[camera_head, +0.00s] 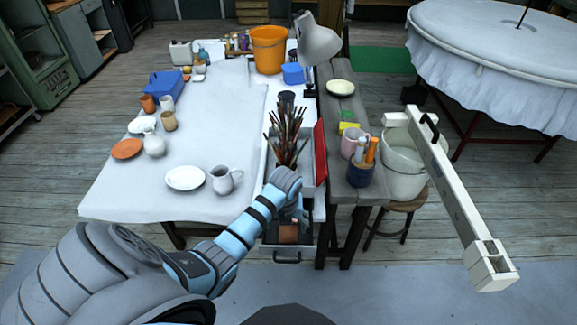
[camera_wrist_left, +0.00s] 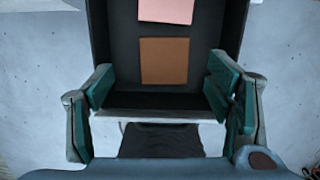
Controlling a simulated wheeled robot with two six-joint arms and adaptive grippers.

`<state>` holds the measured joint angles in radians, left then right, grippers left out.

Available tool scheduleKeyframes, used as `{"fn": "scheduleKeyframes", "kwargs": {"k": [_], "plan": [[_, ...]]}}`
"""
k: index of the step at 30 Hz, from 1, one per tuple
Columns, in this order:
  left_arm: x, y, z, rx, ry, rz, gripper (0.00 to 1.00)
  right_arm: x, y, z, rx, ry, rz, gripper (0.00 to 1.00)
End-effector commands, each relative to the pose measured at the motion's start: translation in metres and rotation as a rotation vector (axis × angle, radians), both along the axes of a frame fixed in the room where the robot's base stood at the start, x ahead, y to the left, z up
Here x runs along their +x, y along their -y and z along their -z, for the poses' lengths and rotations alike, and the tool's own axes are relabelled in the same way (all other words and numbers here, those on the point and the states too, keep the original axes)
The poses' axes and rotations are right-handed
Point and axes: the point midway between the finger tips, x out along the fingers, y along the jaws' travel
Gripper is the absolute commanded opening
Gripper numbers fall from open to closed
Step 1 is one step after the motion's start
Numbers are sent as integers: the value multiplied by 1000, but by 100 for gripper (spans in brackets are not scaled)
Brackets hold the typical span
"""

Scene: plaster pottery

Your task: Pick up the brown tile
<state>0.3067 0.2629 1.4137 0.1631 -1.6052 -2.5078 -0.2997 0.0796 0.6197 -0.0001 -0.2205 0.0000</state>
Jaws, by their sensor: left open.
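The brown tile (camera_wrist_left: 164,62) lies flat in a dark open drawer (camera_wrist_left: 115,40) in the left wrist view, with a pink tile (camera_wrist_left: 165,11) beyond it. In the head view the brown tile (camera_head: 288,233) shows near the front of the drawer, close to the handle. My left gripper (camera_head: 297,212) points down over the drawer. In the left wrist view its two teal fingers (camera_wrist_left: 162,88) are apart and empty, one to each side of the tile's near end. The tile is not between the pads. My right gripper is not in view.
Brushes (camera_head: 287,135) stand upright just behind my left wrist. A white jug (camera_head: 224,179) and a plate (camera_head: 185,178) are on the table to the left. A pen cup (camera_head: 360,174) stands on the wooden bench to the right. The drawer walls rise around the tiles.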

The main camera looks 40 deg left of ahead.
Motion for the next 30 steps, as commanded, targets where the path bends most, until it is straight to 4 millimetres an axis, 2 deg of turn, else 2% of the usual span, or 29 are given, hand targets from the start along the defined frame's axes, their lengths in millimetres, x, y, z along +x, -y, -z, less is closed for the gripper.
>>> {"fn": "scheduleKeyframes", "kwargs": {"k": [4, 6, 9, 14, 24, 30], "plan": [[0, 9, 30, -3, -3, 0, 73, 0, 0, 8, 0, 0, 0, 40], [1, 6, 42, 0, -1, 0, 73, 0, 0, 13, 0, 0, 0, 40], [2, 5, 48, 0, 0, 0, 73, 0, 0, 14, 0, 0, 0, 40], [2, 5, 47, 1, 1, -1, 73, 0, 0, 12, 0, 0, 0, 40], [2, 5, 46, 0, 0, -1, 20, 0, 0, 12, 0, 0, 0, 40], [2, 5, 46, 0, 0, -1, 20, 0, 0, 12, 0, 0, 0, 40]]}}
